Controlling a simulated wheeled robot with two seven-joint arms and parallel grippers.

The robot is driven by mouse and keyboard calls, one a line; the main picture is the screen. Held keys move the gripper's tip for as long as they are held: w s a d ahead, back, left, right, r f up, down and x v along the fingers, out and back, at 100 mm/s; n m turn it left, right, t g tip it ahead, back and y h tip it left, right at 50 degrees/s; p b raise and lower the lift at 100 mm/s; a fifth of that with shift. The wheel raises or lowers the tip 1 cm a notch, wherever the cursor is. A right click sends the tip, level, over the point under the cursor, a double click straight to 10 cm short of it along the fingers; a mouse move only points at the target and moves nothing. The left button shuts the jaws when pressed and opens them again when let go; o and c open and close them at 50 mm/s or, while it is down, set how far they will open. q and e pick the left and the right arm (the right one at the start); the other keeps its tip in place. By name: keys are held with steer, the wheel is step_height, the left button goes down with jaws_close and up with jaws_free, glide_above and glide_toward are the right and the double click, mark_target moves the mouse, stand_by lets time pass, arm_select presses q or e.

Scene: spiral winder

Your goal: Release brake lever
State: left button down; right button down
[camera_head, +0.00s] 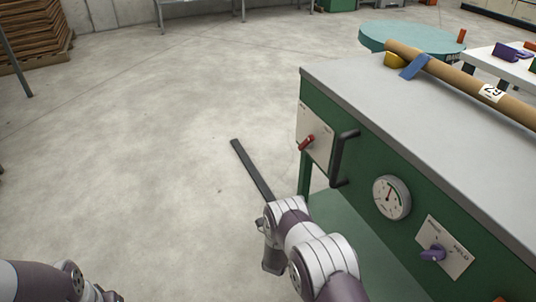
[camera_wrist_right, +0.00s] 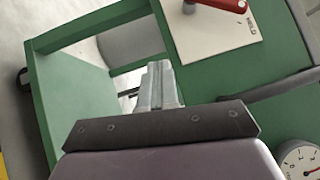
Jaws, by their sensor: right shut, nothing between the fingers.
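A red-handled lever (camera_head: 307,143) sits on a pale plate (camera_head: 316,128) at the left end of the green machine's front. In the right wrist view the red handle (camera_wrist_right: 222,4) is cut off by the top edge, above a plate marked HELD (camera_wrist_right: 215,40). My right gripper (camera_wrist_right: 158,68) is shut and empty. It is apart from the lever, below and left of it in that view, over the open green frame.
A black bar handle (camera_head: 340,158) stands out just right of the lever plate. Further right are a round gauge (camera_head: 391,197) and a purple knob (camera_head: 433,254). A cardboard tube (camera_head: 450,76) lies on the grey top. A dark flat bar (camera_head: 252,170) extends over clear floor.

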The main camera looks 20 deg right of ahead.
step_height(320, 180, up, 6)
steer(key=s+m+t+h, duration=0.1)
steer(key=m+h, duration=0.2)
steer(key=m, duration=0.2)
steer(key=shift+a, duration=0.2)
steer(key=b, duration=0.5)
glide_toward(306, 143)
steer(key=w+d+r, duration=0.2)
steer(key=w+d, duration=0.1)
steer(key=d, duration=0.3)
steer(key=shift+w+a, duration=0.2)
